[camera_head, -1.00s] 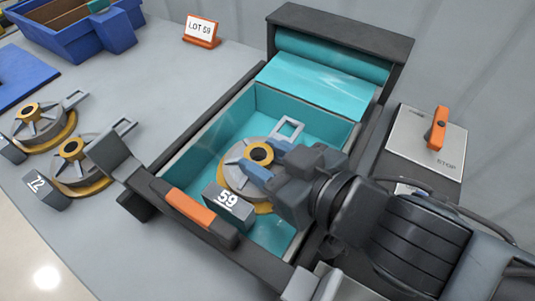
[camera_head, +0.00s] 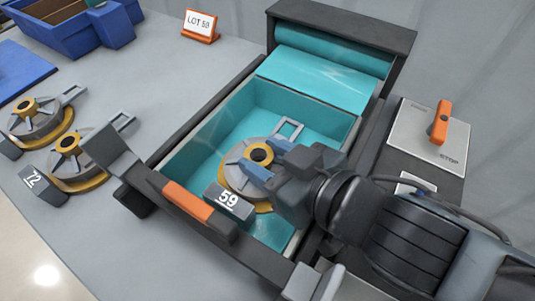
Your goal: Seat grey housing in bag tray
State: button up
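The grey housing (camera_head: 238,179), round with ribs, a yellow hub and base ring, and a block marked 59, is inside the teal-lined bag tray (camera_head: 207,139). It looks level, near the tray's front half; whether its underside touches the tray floor I cannot tell. My gripper (camera_head: 265,168) reaches in from the right, its blue fingertips at the housing's right side by the hub. The dark gripper body hides part of the housing, and whether the fingers pinch it cannot be made out.
Two similar housings, one marked 72 (camera_head: 77,163) and another (camera_head: 37,120), sit at left. A LOT 59 sign (camera_head: 200,27) and a blue bin (camera_head: 60,35) stand behind. A control box with an orange lever (camera_head: 440,122) is right of the tray. A hinged bar with an orange grip (camera_head: 187,201) edges the tray's front.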

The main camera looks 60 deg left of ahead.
jog(key=o, duration=0.5)
jog(key=v, duration=0.7)
jog(key=shift+w+d+r, duration=0.1)
jog(key=shift+d, duration=0.25)
